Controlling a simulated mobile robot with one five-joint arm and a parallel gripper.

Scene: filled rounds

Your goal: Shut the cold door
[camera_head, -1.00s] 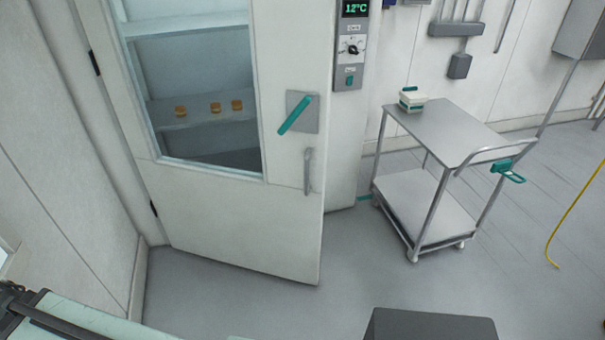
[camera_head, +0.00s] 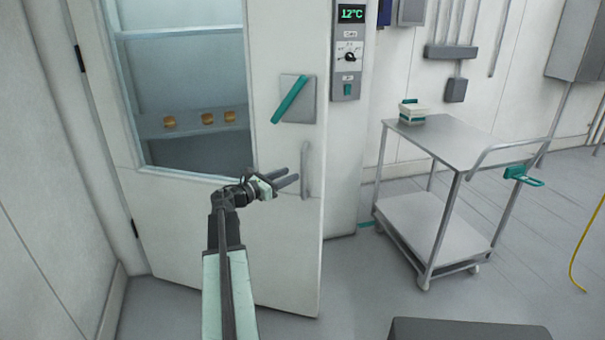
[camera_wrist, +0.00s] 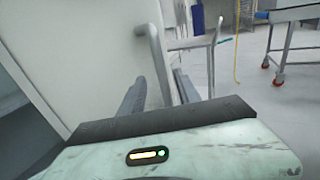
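The white cold door (camera_head: 170,235) has a glass window and hinges on its left side. It stands ajar, its free right edge out in front of the frame post (camera_head: 343,170). A grey upright handle (camera_head: 306,170) is near that edge, below a teal lever (camera_head: 289,99) on a grey plate. My gripper (camera_head: 296,180) is in front of the door, just left of the handle. In the wrist view my gripper (camera_wrist: 160,85) has its fingers apart with nothing held. The handle (camera_wrist: 153,60) shows ahead, between the fingers in the picture; contact is not clear.
A steel trolley (camera_head: 445,140) with a small stack of boxes stands right of the door. A control panel (camera_head: 348,50) reading 12°C is on the post. A dark grey block (camera_head: 470,330) is at the bottom edge. Floor (camera_head: 370,290) between door and trolley is clear.

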